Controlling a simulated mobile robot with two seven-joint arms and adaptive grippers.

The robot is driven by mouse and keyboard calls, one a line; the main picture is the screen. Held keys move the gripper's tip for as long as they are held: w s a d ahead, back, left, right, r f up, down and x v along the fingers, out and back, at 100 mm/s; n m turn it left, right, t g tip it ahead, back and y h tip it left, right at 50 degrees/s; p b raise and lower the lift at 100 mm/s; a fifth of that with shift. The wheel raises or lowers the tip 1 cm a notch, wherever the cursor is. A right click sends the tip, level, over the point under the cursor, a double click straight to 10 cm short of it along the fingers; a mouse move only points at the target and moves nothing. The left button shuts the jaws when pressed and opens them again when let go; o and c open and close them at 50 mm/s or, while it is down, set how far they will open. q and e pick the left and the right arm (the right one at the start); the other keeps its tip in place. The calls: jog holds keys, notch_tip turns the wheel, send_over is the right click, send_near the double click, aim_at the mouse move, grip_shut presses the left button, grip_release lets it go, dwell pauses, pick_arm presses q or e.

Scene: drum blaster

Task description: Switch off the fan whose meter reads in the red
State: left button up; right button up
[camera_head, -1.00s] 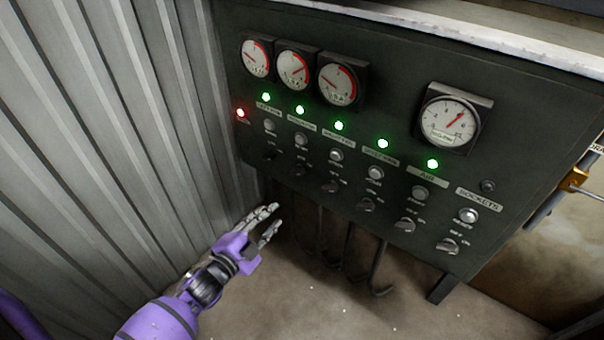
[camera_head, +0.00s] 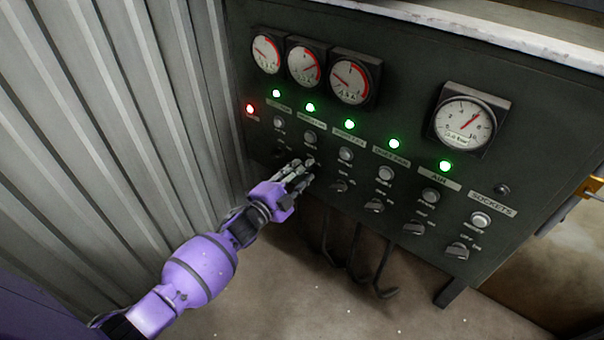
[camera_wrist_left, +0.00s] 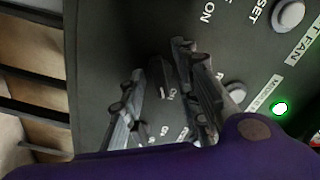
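A dark control panel (camera_head: 400,150) carries three small round meters with red arcs. The second meter's (camera_head: 304,65) needle points up and right toward its red arc. The needles of the first meter (camera_head: 267,54) and third meter (camera_head: 351,80) point left, away from most of the red. Below is a row of buttons and rotary knobs, including the third column's knob (camera_head: 340,186). My left gripper (camera_head: 302,172) is at the second column's knob, largely hiding it. In the left wrist view its fingers (camera_wrist_left: 160,100) are apart, with a dark knob (camera_wrist_left: 158,75) between them; contact is unclear.
A larger gauge (camera_head: 465,124) sits at the right. Several green lamps (camera_head: 349,124) and one red lamp (camera_head: 250,108) are lit. A corrugated wall (camera_head: 130,120) stands close on the left. Dark hooks (camera_head: 385,270) hang below the panel over open floor.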

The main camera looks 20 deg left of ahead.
pick_arm(q)
jog(key=shift+c, duration=0.5)
pick_arm(e)
jog(key=shift+w, duration=0.15)
pick_arm(q)
jog(key=c, duration=0.6)
grip_shut()
pick_arm(e)
jog(key=shift+w+a+r, duration=0.15)
jog(key=shift+w+r, duration=0.1)
jog(key=shift+w, duration=0.25)
